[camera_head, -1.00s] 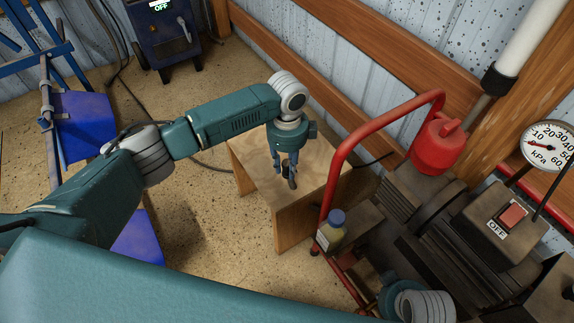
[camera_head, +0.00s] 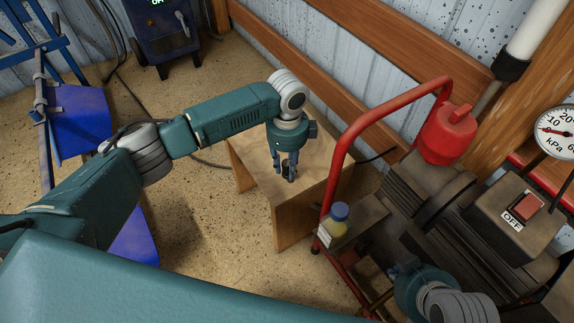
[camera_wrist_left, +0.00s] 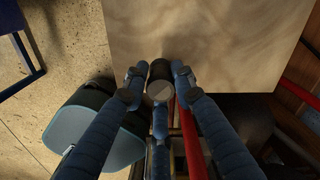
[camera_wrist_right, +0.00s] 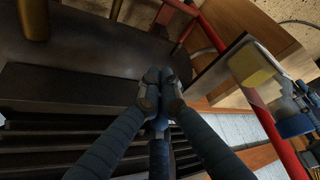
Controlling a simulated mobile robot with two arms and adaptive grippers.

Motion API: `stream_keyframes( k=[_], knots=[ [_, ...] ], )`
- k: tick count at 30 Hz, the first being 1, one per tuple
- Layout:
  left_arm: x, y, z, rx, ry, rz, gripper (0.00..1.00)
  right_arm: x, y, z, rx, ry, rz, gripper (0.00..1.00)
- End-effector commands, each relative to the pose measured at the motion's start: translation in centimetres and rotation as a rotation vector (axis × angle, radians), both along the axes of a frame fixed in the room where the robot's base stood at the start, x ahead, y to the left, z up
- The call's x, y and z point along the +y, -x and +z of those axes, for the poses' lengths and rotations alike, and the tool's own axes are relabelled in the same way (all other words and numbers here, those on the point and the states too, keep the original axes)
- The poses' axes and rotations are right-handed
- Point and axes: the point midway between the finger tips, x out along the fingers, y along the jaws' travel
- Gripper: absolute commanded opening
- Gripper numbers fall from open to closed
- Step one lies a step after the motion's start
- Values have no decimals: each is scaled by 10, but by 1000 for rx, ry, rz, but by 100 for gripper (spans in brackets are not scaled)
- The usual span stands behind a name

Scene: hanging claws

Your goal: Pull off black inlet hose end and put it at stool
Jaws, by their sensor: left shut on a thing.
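The stool (camera_head: 312,155) is a light wooden block with a flat top, left of the red-framed machine. My left gripper (camera_head: 284,170) is over the stool top, pointing down. It is shut on the black inlet hose end (camera_wrist_left: 160,80), a short dark cylinder with a grey round face, seen between the fingertips in the left wrist view. I cannot tell whether the hose end touches the stool top. My right gripper (camera_wrist_right: 160,78) is shut with its fingertips together and nothing visible between them, over the dark machine; in the head view its arm is at lower right.
A red tubular frame (camera_head: 335,165) rises beside the stool's right side. A bottle with a blue cap (camera_head: 340,212) stands on the machine's near-left corner. A red can (camera_head: 447,137) and a pressure gauge (camera_head: 558,132) are at right. The floor left of the stool is partly open.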

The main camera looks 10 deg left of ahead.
Motion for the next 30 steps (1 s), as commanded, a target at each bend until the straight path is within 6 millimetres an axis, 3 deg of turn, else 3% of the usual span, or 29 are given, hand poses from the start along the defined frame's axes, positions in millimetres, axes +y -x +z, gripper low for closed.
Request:
stream_keyframes(
  k=[15,30],
  knots=[
    [0,0,-12,0,0,0,0,18,-54,20,-228,-49,18,0],
    [0,0,-14,0,0,0,0,23,-69,30,-299,-64,24,0]
  ],
)
